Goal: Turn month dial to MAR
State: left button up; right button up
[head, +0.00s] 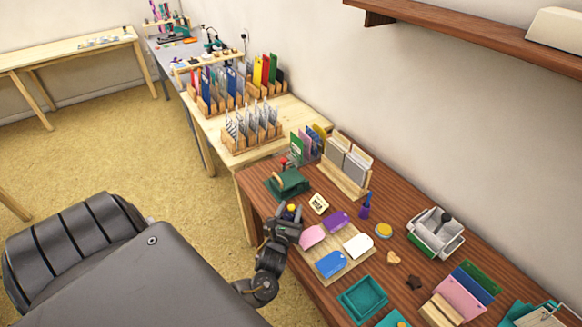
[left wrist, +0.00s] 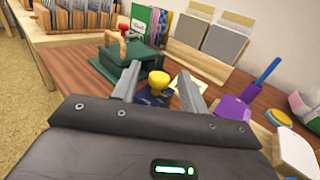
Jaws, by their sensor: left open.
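A yellow knob (left wrist: 158,82) on a dark blue base (left wrist: 155,98) sits between the two fingers of my left gripper (left wrist: 157,90) in the left wrist view. The fingers are spread on either side of it, with a gap showing. In the head view my left gripper (head: 287,219) is at the table's left edge, and the yellow knob (head: 291,207) shows just beyond it. A cream card with dark print (head: 318,203) lies to the right of the knob. I cannot read any month mark, and the gripper hides part of the blue base. My right gripper is not in view.
A green press with a wooden handle (head: 288,183) stands just behind the knob. A wooden tray (head: 329,264) with coloured tags lies to the right. A wooden card holder (head: 345,170) stands against the wall. A purple stamp (head: 366,208) stands beyond the tray.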

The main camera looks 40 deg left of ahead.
pick_arm(q)
jog(key=v, duration=0.9)
jog(key=shift+b, duration=0.4)
jog(key=shift+s, duration=0.1)
